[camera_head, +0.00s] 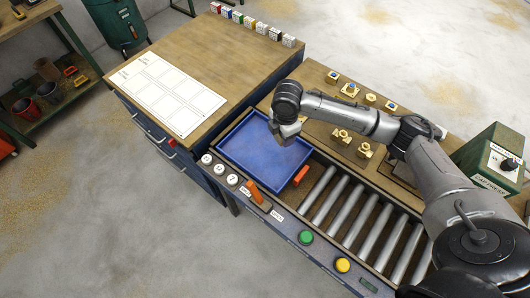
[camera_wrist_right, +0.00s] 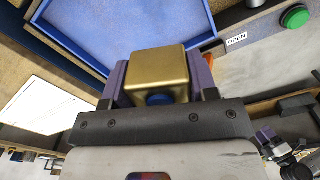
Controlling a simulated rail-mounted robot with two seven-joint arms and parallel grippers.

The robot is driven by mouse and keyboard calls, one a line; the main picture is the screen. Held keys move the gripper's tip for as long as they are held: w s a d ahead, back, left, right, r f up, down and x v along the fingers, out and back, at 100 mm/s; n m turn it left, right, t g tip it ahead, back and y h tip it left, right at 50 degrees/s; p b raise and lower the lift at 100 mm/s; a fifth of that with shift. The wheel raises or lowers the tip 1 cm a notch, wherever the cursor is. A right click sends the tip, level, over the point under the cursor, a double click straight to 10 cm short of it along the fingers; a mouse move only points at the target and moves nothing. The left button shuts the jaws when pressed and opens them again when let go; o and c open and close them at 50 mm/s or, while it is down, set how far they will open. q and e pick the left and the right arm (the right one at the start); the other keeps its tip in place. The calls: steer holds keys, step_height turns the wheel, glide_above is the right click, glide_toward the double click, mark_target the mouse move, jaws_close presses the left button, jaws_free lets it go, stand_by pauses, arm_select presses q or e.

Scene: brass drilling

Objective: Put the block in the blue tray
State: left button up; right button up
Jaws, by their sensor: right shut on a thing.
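The blue tray (camera_head: 262,148) stands at the left end of the roller conveyor in the head view. My right gripper (camera_wrist_right: 158,85) is shut on the brass block (camera_wrist_right: 158,70), a gold cube with a dark blue round spot on its near face. In the head view my right arm reaches in from the right, and its gripper (camera_head: 287,140) is over the tray's upper right part. The block is hidden there behind the wrist. The tray (camera_wrist_right: 130,25) lies beyond the block in the wrist view, and the block appears above it.
Several brass pieces (camera_head: 342,136) stand on the wooden bench right of the tray. Rollers (camera_head: 345,205), an orange lever (camera_head: 254,191) and a green button (camera_head: 305,237) lie in front. A white grid sheet (camera_head: 167,92) lies on the left table; small coloured boxes (camera_head: 250,23) line its back edge.

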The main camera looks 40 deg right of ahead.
steer(key=s+d+f+n+b, duration=0.1)
steer(key=s+d+f+n, duration=0.1)
steer(key=d+f+n, duration=0.25)
steer(key=b, duration=0.2)
glide_above(265, 150)
step_height(265, 150, down, 8)
steer(key=shift+a+r, duration=0.1)
steer(key=shift+f+b, duration=0.45)
steer(key=shift+f, duration=1.6)
steer(key=shift+f, duration=0.2)
steer(key=o, duration=1.3)
